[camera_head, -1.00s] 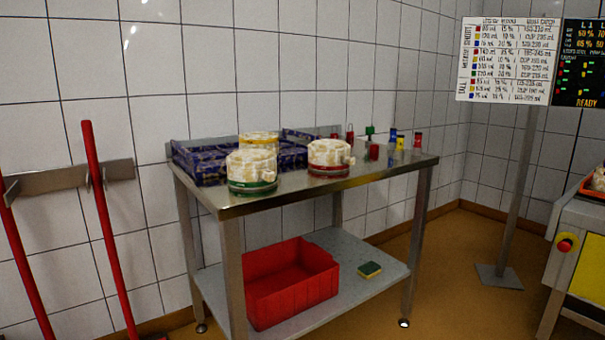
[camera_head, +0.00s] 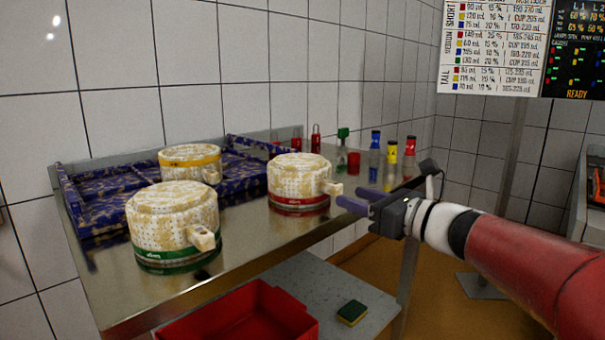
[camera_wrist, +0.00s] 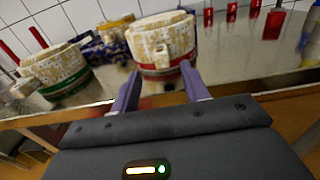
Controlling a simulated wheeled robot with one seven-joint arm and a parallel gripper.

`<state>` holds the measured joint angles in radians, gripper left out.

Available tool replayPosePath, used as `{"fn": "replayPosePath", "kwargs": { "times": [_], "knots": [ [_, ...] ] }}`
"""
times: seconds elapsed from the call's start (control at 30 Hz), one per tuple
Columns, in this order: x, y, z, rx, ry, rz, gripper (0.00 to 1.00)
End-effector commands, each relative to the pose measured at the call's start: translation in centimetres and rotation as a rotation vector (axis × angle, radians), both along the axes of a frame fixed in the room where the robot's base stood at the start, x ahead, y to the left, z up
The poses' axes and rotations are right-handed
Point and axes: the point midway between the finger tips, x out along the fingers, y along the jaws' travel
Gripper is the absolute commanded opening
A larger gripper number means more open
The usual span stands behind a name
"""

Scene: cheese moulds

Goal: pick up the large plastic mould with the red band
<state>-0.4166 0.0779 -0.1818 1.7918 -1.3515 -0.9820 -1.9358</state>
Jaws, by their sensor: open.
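The cream, speckled mould with the red band (camera_head: 298,184) stands upright on the steel table, its short handle block pointing right toward my gripper. It also shows in the wrist view (camera_wrist: 163,47), ahead of the fingers with its handle facing me. My gripper (camera_head: 352,203) is open and empty just right of the mould, at the table's front edge. In the wrist view its two purple fingers (camera_wrist: 160,88) are apart, with the mould beyond them. A green-banded mould (camera_head: 170,226) stands at the front left, and a yellow-banded mould (camera_head: 190,162) stands behind.
A blue patterned tray (camera_head: 98,205) lies at the back left of the steel table (camera_head: 245,262). Bottles with green (camera_head: 342,150), blue (camera_head: 375,155) and yellow (camera_head: 391,165) caps stand at the back right. A red bin (camera_head: 245,318) and a sponge (camera_head: 352,312) are on the lower shelf.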

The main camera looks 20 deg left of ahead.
Motion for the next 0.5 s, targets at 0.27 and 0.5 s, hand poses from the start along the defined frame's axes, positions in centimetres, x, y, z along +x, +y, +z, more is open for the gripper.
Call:
{"fn": "replayPosePath", "kwargs": {
  "times": [0.27, 0.5],
  "knots": [
    [1.7, 3.5, 0.2, 0.001, 0.005, 0.0, 0.45],
    [2.5, 5.4, 0.1, 0.003, 0.004, -0.004, 0.45]
  ]
}}
